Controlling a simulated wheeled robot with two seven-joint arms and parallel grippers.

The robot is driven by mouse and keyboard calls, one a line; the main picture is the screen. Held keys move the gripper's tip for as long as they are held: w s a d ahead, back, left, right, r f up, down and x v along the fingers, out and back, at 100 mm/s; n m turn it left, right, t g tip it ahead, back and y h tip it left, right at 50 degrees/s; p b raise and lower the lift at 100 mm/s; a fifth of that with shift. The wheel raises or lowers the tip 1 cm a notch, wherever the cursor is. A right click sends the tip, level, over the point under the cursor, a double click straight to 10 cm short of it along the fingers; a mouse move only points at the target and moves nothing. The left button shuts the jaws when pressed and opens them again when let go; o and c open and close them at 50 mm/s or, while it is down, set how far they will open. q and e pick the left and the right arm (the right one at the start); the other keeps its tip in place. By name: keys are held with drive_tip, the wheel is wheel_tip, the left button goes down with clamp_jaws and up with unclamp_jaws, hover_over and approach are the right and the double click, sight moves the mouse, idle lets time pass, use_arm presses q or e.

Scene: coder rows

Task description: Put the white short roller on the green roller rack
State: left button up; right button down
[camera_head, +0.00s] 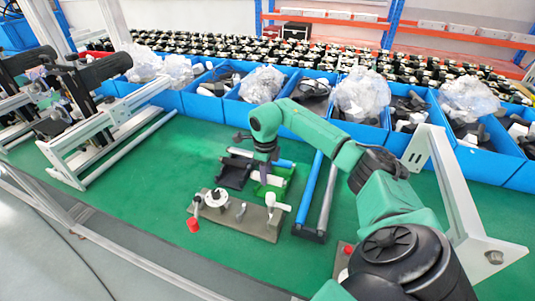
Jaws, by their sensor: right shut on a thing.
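My right arm reaches in from the right, and its gripper (263,160) points down over the middle of the green table. It is shut on the white short roller (269,179), which shows as a small pale bar just under the fingers. The green roller rack (279,184) is directly below and beside the roller. I cannot tell whether the roller touches the rack. The gripper and wrist hide part of the roller and rack. My left gripper is not in view.
A black rack (234,174) stands just left of the green one. In front is a grey fixture plate (247,223) with white knobs and a red one. A blue bar (309,187) lies to the right. Blue bins (203,106) line the back.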

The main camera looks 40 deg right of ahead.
drive_tip(key=shift+w+a, duration=0.1)
idle(0.3)
drive_tip(key=shift+f+b, duration=0.55)
drive_tip(key=shift+f, duration=0.25)
drive_tip(key=shift+f, duration=0.35)
drive_tip(key=shift+b, duration=0.3)
drive_tip(key=shift+f, duration=0.4)
drive_tip(key=shift+f+b, duration=0.2)
drive_tip(key=shift+b, duration=0.1)
drive_tip(key=shift+c, duration=2.3)
unclamp_jaws()
